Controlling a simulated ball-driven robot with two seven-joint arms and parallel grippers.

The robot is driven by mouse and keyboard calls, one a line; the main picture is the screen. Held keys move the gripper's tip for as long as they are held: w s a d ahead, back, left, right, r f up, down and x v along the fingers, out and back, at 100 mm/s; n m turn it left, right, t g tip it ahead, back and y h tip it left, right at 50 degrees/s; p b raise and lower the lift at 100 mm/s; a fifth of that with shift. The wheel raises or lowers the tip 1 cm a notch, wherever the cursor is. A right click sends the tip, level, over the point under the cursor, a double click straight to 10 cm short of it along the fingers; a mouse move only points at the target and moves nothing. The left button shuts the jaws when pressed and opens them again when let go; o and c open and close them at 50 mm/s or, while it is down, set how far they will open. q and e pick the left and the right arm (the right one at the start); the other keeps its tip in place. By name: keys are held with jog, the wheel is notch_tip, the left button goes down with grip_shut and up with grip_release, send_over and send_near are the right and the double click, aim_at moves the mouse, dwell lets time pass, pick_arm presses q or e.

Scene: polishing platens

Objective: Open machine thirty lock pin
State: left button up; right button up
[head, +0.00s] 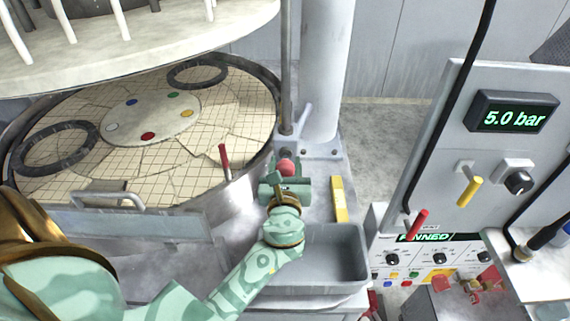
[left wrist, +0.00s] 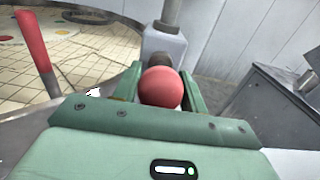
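The lock pin's round red knob (head: 286,167) sits at the front of a grey housing, below the upright post beside the round tiled platen (head: 75,170). In the left wrist view the red knob (left wrist: 160,87) lies between my two green fingers and fills the gap, with a finger against each side. My left gripper (head: 285,183) is shut on it; part of the knob is hidden behind the gripper body. The panel below the gauge reads "PINNED" (head: 425,238). My right gripper is not in view.
A red-handled lever (head: 224,158) stands left of the gripper, at the platen's edge. A grey tray (head: 345,258) lies under my left forearm, with a yellow bar (head: 339,198) behind it. A control panel with a "5.0 bar" display (head: 514,118) and levers stands right.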

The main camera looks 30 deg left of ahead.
pick_arm(q)
grip_shut()
jog(key=p+v, duration=0.1)
jog(key=v, duration=0.4)
jog(key=shift+s+f, duration=0.1)
jog(key=shift+s, duration=0.05)
jog(key=o, duration=0.5)
grip_release()
jog(key=shift+s+d, duration=0.1)
jog(key=shift+o, duration=0.2)
